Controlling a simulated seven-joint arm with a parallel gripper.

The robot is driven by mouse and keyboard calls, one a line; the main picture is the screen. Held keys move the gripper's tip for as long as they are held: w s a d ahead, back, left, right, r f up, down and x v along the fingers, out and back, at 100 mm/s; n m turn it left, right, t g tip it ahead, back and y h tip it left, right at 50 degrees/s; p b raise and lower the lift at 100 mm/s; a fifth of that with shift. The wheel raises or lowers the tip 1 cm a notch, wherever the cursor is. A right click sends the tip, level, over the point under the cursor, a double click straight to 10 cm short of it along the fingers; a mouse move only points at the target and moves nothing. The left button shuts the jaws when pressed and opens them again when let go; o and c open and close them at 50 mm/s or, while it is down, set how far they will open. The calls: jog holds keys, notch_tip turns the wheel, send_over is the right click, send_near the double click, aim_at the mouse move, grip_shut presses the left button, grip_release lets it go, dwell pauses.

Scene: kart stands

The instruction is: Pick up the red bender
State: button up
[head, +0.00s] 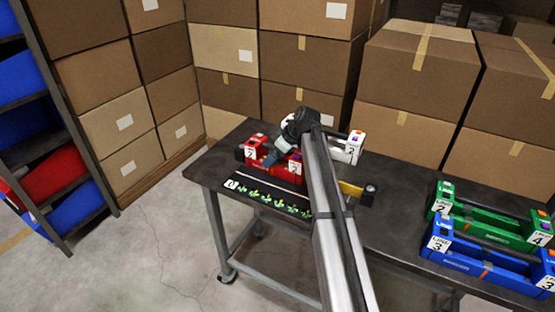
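A red tool-carrier-shaped thing (284,173) with white labelled end blocks stands at the left part of the dark table; it is the only red thing on the table, and I cannot tell for sure that it is the bender. My gripper (270,158) points down at its middle, between the two end blocks, and hides part of it. The fingers are small and partly hidden, so I cannot tell whether they are open, shut or touching it.
A white carrier (349,148) stands behind, partly hidden by my arm. A strip with green pieces (266,198) and a yellow tool (352,190) lie in front. Green (490,222) and blue (482,264) carriers stand at right. Stacked boxes (405,75) rise behind.

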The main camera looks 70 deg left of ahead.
grip_shut()
dwell(0.7)
jog(key=shift+r, duration=0.1)
